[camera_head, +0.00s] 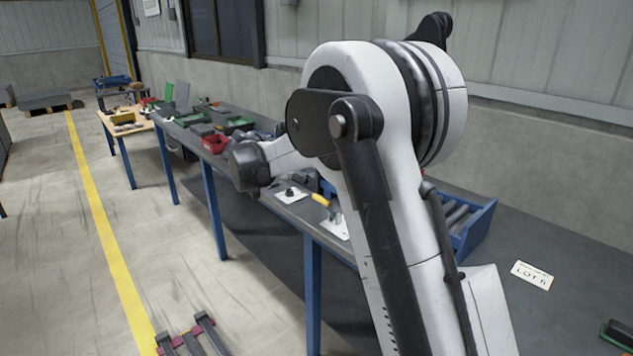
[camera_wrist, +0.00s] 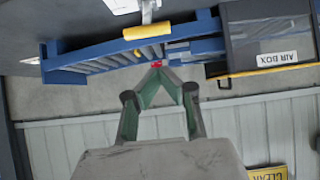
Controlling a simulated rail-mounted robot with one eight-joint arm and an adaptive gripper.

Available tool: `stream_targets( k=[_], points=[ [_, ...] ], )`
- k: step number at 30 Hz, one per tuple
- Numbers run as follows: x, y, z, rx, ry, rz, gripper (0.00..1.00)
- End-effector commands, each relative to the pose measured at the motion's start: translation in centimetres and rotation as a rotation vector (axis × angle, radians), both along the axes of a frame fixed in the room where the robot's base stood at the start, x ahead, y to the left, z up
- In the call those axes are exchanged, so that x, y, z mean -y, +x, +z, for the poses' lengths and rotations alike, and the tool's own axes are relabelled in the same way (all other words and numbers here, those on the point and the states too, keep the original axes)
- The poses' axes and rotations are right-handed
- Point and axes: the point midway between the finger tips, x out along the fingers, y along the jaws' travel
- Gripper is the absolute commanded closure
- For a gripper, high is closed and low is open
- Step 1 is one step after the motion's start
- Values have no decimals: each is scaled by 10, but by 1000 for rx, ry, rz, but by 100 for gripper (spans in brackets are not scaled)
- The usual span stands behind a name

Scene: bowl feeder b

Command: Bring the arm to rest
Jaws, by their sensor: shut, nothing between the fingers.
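My gripper (camera_wrist: 157,70) shows in the wrist view with its green-lined fingers drawn together at the tips and nothing held. Its tips appear in front of the edge of a blue rack (camera_wrist: 58,62) with grey bars; I cannot tell the gap between them. A small red spot shows right at the tips. In the head view my white and black arm stands bent over the bench, and I cannot make out the gripper's fingers there.
The blue rack (camera_head: 485,222) stands on the dark bench behind my arm. A yellow-handled tool (camera_head: 321,200), a LOT 5 card (camera_head: 534,275) and a red bin (camera_head: 214,144) lie along the benches. An AIR BOX case (camera_wrist: 270,40) is beside the rack. Open floor (camera_head: 60,270) is at left.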

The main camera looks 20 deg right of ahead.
Motion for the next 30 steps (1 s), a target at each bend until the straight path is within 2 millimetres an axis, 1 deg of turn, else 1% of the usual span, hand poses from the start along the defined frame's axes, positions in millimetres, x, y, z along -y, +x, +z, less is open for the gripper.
stream_targets(
  k=[1, 5, 14, 17, 20, 23, 30],
  points=[
    [-7, -2, 3, 0, 0, 1, 100],
    [-13, -5, 7, 1, -1, -1, 100],
    [-14, -6, 7, 1, -1, -1, 100],
    [-13, -10, 10, -8, 4, 8, 100],
    [-10, -21, 17, -34, 18, 36, 100],
    [-8, -42, 28, -77, 43, 88, 100],
    [-4, -103, 50, -184, 109, 247, 100]
  ],
)
